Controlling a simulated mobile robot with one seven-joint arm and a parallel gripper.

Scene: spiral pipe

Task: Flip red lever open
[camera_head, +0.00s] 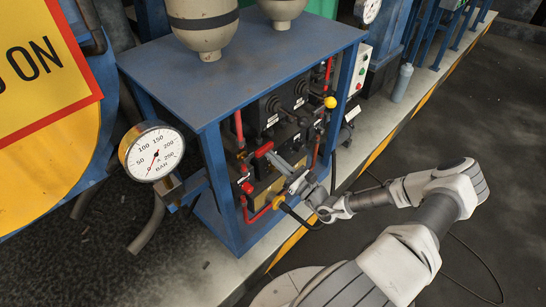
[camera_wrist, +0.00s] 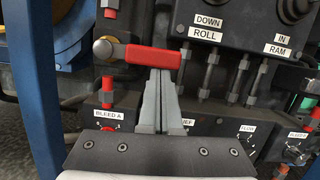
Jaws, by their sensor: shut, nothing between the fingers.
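The red lever (camera_wrist: 153,57) lies horizontal in the wrist view, its left end on a round brass-coloured pivot (camera_wrist: 104,47). In the head view the red lever (camera_head: 264,149) is on the front of the blue-framed panel. My gripper (camera_wrist: 160,75) is shut, its fingertips just below the lever's right half and close to it or touching; I cannot tell which. Nothing shows between the fingers. In the head view my gripper (camera_head: 281,162) reaches into the frame from the right. The fingers hide part of the panel behind the lever.
A black control box (camera_wrist: 240,28) labelled DOWN ROLL and IN RAM sits above right. A blue post (camera_wrist: 32,90) stands at the left. The floor on the right is open.

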